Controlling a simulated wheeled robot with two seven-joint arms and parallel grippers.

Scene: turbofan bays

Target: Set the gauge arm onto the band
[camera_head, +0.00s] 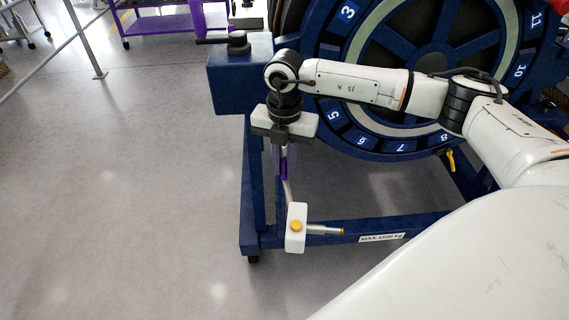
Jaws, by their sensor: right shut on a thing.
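My right gripper (284,152) points down from the arm that comes in from the right. It is shut on the purple grip of the gauge arm. The gauge arm hangs below it: a thin rod leads down to a white block (296,238) with a yellow button, and a short metal rod with an orange tip sticks out to the right. The gauge arm is in front of the blue stand, apart from the wheel. A pale ring (362,42), which may be the band, runs round the numbered blue wheel. My right arm hides part of the wheel. My left gripper is not in view.
The blue stand (250,190) carries the wheel, with a low bar (425,222) bearing a load label. A blue block (232,85) juts out left of the wheel. A purple cart (165,25) and grey railing stand behind. The floor at left is clear.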

